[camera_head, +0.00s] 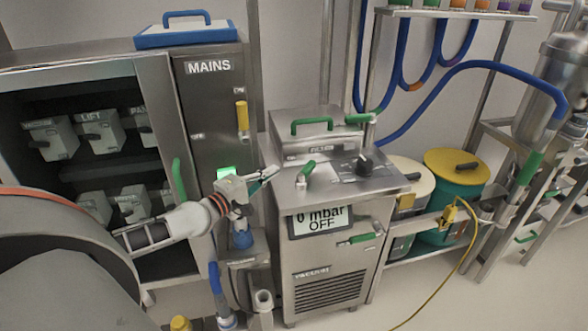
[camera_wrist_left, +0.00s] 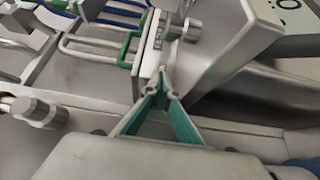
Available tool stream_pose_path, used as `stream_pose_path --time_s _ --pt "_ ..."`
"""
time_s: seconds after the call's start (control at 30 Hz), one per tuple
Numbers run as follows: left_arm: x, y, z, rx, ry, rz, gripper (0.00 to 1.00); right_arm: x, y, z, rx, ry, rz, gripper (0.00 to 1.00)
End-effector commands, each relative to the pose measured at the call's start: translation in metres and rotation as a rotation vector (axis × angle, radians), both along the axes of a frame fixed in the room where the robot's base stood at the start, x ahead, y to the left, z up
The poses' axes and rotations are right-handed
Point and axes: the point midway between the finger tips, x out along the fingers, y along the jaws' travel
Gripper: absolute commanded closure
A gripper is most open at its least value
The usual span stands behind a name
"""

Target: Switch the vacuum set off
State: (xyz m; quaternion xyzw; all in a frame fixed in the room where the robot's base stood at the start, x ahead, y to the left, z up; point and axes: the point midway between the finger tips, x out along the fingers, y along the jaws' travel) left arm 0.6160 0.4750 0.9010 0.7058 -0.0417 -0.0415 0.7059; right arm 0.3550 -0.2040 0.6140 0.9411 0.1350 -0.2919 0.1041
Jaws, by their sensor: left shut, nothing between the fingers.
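The vacuum set (camera_head: 335,260) is a steel cabinet in the middle of the head view, with a louvred front marked VACUUM. Its display (camera_head: 321,220) reads "0 mbar OFF". On its sloped top are a green-handled lever (camera_head: 306,173) and a black knob (camera_head: 365,163). My left gripper (camera_head: 268,176) is shut and empty at the left edge of the cabinet's top, left of the green-handled lever and apart from it. In the left wrist view its green fingers (camera_wrist_left: 161,82) meet at the tips, near a steel edge. My right gripper is not in view.
A MAINS cabinet (camera_head: 212,110) with an open compartment of switch boxes stands at left. A lidded box with a green handle (camera_head: 312,130) sits behind the display. A yellow-lidded green drum (camera_head: 455,175) and blue hoses (camera_head: 405,120) are at right. A yellow cable (camera_head: 455,265) trails over open floor.

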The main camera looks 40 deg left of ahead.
Motion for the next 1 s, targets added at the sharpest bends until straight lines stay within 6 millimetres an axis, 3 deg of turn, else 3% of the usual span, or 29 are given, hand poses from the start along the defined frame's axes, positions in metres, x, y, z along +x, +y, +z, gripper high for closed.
stream_pose_path --time_s 0.4,0.63,1.0 --pt "0.051 -0.011 0.003 -0.002 -0.003 -0.002 1.00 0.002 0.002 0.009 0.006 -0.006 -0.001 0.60" --pt "0.053 -0.039 0.003 -0.001 -0.003 -0.001 1.00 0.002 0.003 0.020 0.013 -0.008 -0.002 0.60" --pt "0.053 -0.046 0.000 0.000 0.001 0.000 1.00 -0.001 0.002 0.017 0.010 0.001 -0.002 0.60"
